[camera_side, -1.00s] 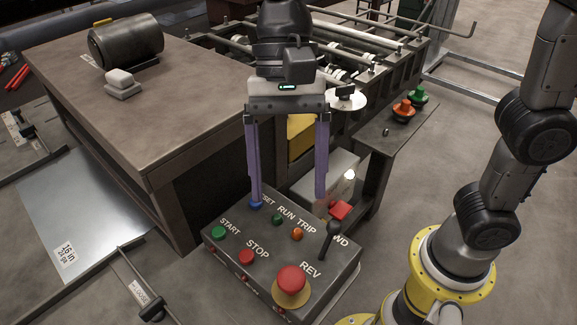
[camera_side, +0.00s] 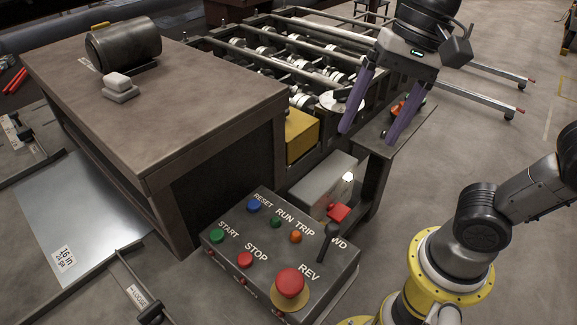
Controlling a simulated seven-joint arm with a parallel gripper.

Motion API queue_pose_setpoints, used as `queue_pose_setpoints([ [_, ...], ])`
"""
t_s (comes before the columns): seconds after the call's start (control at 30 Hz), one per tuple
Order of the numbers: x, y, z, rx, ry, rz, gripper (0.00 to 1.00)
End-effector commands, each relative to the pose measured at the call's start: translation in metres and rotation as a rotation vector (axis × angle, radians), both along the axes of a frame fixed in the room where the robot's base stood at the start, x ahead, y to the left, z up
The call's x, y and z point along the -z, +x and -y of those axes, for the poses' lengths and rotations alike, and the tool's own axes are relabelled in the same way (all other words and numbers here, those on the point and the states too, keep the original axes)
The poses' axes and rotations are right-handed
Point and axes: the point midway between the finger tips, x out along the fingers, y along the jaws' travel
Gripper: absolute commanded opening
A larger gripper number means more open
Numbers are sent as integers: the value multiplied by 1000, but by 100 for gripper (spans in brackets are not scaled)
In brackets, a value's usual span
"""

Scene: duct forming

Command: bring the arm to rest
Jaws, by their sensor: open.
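My gripper (camera_side: 366,137) is at the upper right of centre, tilted, with its two purple fingers spread and nothing between them. It hangs in front of the small side shelf by the roller machine, apart from the control box. The control box (camera_side: 222,261) stands at the lower centre. It carries a blue RESET button (camera_side: 254,205), a green START button (camera_side: 217,236), a red STOP button (camera_side: 245,259), a large red knob (camera_side: 290,283) near REV and a black lever (camera_side: 329,240).
A brown bench (camera_side: 210,100) at left holds a dark cylinder (camera_side: 125,42) and pale blocks (camera_side: 119,86). The roller machine (camera_side: 290,60) stands behind. An orange knob (camera_side: 398,108) on the shelf (camera_side: 400,140) is partly hidden by my gripper.

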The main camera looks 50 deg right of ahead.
Motion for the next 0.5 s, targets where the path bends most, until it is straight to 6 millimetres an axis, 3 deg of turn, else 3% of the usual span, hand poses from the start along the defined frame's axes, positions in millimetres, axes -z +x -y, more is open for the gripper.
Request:
queue_pose_setpoints([
  [0.03, 9, -11, 19, -26, -40, 71, 81],
  [0.2, 48, -35, 66, -258, -255, 283, 81],
  [0.37, 74, -40, 84, -536, -425, 367, 81],
  [0.5, 77, -33, 88, -688, -500, 406, 81],
])
